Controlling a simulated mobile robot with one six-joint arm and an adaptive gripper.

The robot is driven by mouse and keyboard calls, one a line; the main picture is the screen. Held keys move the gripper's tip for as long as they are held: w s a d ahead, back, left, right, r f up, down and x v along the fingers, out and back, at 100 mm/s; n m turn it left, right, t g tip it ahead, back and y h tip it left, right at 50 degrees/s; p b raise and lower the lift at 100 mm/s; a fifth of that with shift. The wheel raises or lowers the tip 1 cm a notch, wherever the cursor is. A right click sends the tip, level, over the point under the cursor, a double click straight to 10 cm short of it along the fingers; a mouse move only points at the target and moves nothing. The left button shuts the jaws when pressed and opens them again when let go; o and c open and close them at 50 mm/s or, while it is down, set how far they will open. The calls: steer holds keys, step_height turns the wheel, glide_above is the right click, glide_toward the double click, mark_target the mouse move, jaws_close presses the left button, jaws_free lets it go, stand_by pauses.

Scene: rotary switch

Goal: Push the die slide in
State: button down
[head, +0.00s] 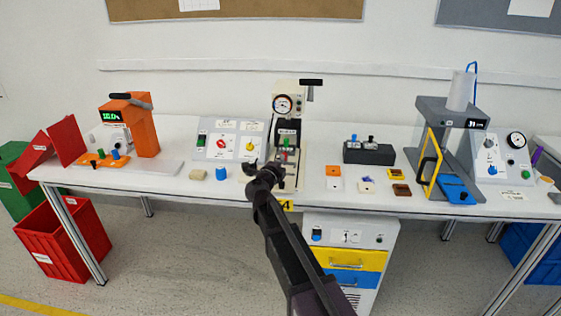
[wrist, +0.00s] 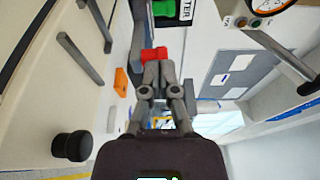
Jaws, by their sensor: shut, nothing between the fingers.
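The press (head: 288,105) with a round dial gauge stands at the middle of the bench. Low in its frame are small green, red and yellow parts; I cannot tell surely which of them is the die slide. In the wrist view a red block (wrist: 154,53) sits just beyond the tips of my gripper (wrist: 152,68). A green part (wrist: 165,8) and a dark label show farther on. My gripper (head: 264,174) is shut and empty, in front of the press base at the bench's front edge. Whether its tips touch the red block cannot be told. My arm hides part of the base.
A control panel (head: 229,142) with red and yellow knobs stands left of the press. A blue cylinder (head: 221,173) lies near the front edge. A black block (head: 368,153) and small coloured boxes are to the right. A drawer cabinet (head: 350,236) stands below.

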steer(key=shift+w+d, duration=0.1)
steer(key=shift+w, duration=2.2)
steer(key=shift+s, duration=0.2)
steer(key=shift+s, duration=0.5)
steer(key=v, duration=1.3)
steer(key=shift+w+m, duration=0.15)
steer(key=shift+m, duration=0.15)
steer(key=m, duration=1.7)
steer(key=shift+a, duration=0.25)
